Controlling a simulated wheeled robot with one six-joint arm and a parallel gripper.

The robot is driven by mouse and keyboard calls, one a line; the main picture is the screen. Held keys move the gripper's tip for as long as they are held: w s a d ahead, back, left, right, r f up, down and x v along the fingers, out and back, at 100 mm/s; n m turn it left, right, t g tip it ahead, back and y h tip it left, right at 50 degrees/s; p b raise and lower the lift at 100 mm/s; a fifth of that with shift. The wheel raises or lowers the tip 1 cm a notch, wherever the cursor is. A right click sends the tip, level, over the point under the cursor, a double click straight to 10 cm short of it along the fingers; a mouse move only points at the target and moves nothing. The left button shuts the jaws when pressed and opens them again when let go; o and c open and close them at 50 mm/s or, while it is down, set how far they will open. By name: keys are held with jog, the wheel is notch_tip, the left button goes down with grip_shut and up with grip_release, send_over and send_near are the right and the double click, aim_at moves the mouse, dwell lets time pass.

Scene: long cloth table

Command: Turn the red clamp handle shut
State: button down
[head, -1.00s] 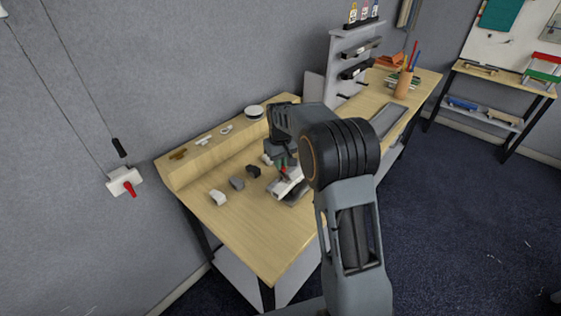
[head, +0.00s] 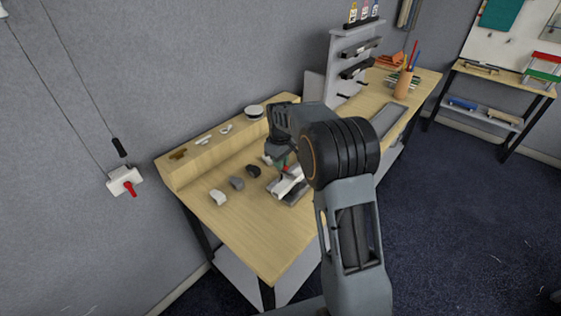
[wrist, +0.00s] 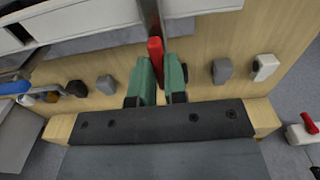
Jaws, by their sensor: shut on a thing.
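The red clamp handle (wrist: 156,50) stands between the green finger pads of my gripper (wrist: 160,75) in the wrist view, next to a grey metal bar (wrist: 151,15). My gripper is shut on the handle. In the head view my gripper (head: 280,160) points down over the white and grey clamp (head: 291,188) on the table, and only a small bit of red (head: 285,168) shows there. My own arm hides part of the clamp, and the handle's lower end is hidden between the fingers.
A white block (head: 217,198), a grey block (head: 237,183) and a dark block (head: 253,171) lie on the wooden table (head: 245,222), left of the clamp. A raised ledge (head: 205,160) runs along the wall. A wall switch with a red lever (head: 128,187) is at the left.

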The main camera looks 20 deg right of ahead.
jog(key=c, duration=1.2)
grip_release()
jog(key=shift+o, duration=0.2)
jog(key=shift+r, duration=0.15)
notch_tip(320, 180, up, 14)
jog(key=shift+f, duration=0.2)
notch_tip(320, 180, down, 5)
jog(key=s+m, duration=0.2)
jog(key=m, duration=0.1)
jog(key=s+m+t, duration=0.4)
jog(key=s, duration=2)
jog(key=shift+f, duration=0.15)
